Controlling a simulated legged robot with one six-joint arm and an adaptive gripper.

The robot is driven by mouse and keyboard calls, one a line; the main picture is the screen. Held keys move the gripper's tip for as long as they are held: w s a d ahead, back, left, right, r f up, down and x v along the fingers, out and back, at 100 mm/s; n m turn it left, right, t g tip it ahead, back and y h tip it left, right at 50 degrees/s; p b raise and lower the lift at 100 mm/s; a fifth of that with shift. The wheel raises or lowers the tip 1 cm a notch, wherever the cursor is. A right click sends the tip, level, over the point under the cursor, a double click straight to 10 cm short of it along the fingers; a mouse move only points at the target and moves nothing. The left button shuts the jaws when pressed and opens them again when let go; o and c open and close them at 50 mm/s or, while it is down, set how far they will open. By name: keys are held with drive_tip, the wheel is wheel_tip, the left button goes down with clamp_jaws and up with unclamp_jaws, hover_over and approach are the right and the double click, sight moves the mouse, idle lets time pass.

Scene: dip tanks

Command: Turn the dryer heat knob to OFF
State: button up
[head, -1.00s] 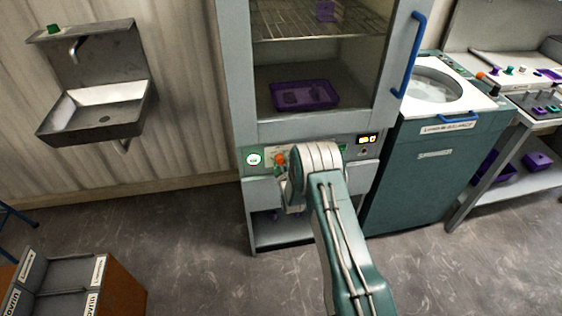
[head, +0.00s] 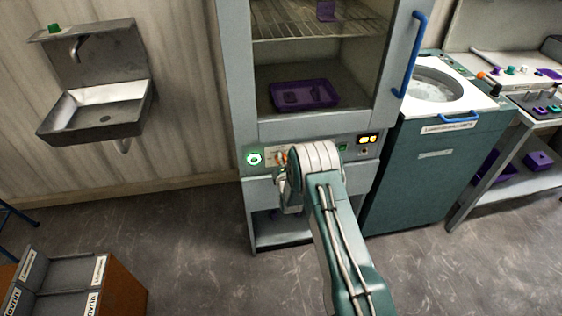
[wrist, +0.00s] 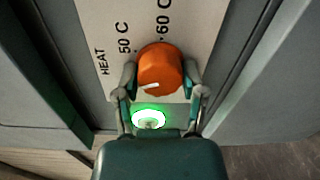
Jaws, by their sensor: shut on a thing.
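The dryer (head: 300,131) is a grey cabinet with a glass door and a control strip below it. Its orange heat knob (wrist: 160,70) shows large in the wrist view, with a white pointer mark on its lower left part. The panel beside it (wrist: 132,32) reads HEAT, 50 C and 60 C; no OFF mark is visible. My gripper (wrist: 160,85) is shut on the knob, one finger on each side. In the head view the knob is mostly hidden behind my arm.
A lit green button (wrist: 149,117) sits close by the knob. A blue door handle (head: 412,50) sticks out at the dryer's right. A teal tank unit (head: 425,170) stands to the right. A steel sink (head: 100,115) hangs on the left wall. Floor between is clear.

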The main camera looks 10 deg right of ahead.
drive_tip(key=n, duration=0.7)
drive_tip(key=shift+s+a+f, duration=0.1)
drive_tip(key=shift+a+f, duration=0.05)
drive_tip(key=shift+f, duration=0.25)
drive_tip(key=n, duration=0.6)
drive_tip(key=shift+s+f, duration=0.1)
drive_tip(key=shift+f, duration=0.1)
drive_tip(key=shift+n, duration=0.3)
drive_tip(key=o, duration=1.2)
drive_tip(key=shift+c, duration=0.2)
drive_tip(key=shift+r, duration=0.2)
drive_tip(key=shift+d, duration=0.2)
drive_tip(key=s, duration=1.1)
drive_tip(key=shift+s+a, duration=0.25)
drive_tip(key=shift+s, duration=0.1)
